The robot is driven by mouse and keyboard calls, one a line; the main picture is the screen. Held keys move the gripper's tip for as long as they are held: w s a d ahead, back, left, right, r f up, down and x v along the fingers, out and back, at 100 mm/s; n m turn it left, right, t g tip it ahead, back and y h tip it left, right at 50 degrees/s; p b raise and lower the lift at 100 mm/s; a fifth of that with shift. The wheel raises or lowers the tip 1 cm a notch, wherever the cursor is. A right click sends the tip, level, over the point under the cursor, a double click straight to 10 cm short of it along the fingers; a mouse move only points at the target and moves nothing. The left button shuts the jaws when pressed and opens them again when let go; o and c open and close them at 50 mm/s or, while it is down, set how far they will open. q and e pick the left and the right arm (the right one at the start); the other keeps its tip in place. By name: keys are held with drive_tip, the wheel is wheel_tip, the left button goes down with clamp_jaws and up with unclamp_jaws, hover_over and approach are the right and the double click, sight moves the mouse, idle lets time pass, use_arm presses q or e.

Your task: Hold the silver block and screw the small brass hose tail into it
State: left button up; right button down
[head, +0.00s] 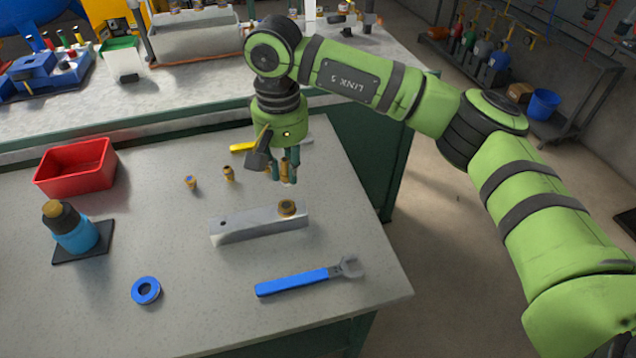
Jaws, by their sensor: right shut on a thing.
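The silver block (250,225) lies on the near workbench, a long bar with a dark hole near its left end. A larger brass fitting (287,207) sits in the top of its right end. My right gripper (286,176) points down above and behind that right end, apart from the block. It is shut on a small brass piece (284,166) with a pale lower tip, which looks like the small brass hose tail; the fingers hide part of it. My left gripper is not in view, and nothing grips the block.
Two small brass fittings (190,182) (228,173) stand behind the block. A blue-handled wrench (300,281) and blue ring (146,290) lie in front. A red bin (76,168) and blue bottle (75,230) stand left. A yellow-handled tool (242,147) lies behind my gripper.

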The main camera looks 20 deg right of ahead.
drive_tip(key=shift+w+a, duration=0.2)
drive_tip(key=shift+a, duration=0.15)
wheel_tip(320, 180, down, 4)
drive_tip(key=shift+f, duration=0.15)
drive_tip(key=shift+w+r, duration=0.1)
drive_tip(key=shift+r, duration=1.2)
